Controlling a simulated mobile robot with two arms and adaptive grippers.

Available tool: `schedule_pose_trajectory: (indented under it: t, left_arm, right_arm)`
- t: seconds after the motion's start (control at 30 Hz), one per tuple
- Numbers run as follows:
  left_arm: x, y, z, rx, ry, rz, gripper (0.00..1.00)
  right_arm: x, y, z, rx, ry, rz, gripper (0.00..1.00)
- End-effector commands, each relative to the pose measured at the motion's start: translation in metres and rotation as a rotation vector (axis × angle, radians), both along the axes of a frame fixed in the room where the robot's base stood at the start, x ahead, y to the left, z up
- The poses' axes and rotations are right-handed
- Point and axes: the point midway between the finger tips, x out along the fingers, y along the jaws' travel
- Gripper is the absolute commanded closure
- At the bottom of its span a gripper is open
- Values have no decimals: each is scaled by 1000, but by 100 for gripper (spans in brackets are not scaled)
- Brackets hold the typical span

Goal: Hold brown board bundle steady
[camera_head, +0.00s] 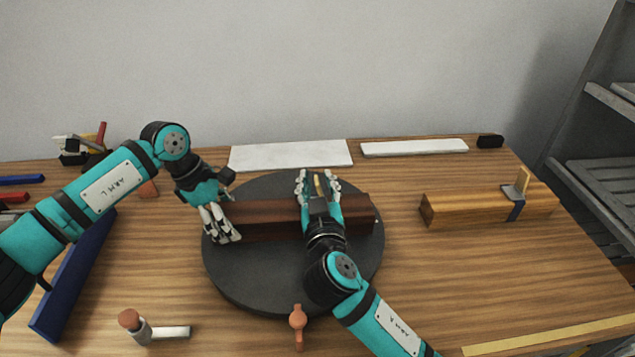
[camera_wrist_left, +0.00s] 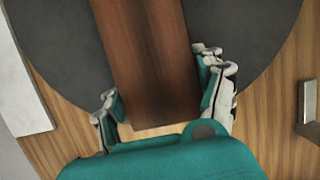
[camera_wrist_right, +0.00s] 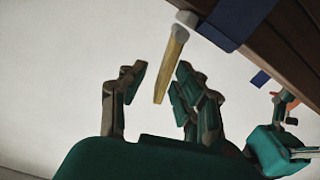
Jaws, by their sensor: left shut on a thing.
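The dark brown board bundle (camera_head: 265,220) lies across the round dark grey turntable (camera_head: 228,275). My left gripper (camera_head: 222,226) is shut on its left end; in the left wrist view the fingers (camera_wrist_left: 160,92) sit on both sides of the bundle (camera_wrist_left: 150,50). My right gripper (camera_head: 318,183) is over the bundle right of its middle. In the right wrist view its fingers (camera_wrist_right: 158,88) are open, with a yellow clamp handle (camera_wrist_right: 172,65) between and beyond them, seemingly untouched. A blue clamp part (camera_wrist_right: 235,20) lies against the bundle there. The right hand hides most of this clamp in the head view.
White panels (camera_head: 290,155) lie along the back. A long blue bar (camera_head: 75,275) lies at left, and a brush-like tool (camera_head: 150,330) at front left. Front right table is mostly clear.

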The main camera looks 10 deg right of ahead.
Motion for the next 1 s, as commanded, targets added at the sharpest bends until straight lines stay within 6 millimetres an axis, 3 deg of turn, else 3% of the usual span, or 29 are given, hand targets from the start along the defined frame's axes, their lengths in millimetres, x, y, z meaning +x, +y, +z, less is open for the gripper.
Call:
schedule_pose_trajectory:
  t: [0.2,0.47,1.0]
  left_arm:
    - [0,0,-1,2,2,-1,57]
    - [0,0,-1,2,2,0,57]
    - [0,0,-2,2,2,0,57]
  right_arm:
    - [0,0,0,0,0,0,69]
    - [0,0,0,0,0,1,100]
    - [0,4,-1,-63,0,1,100]
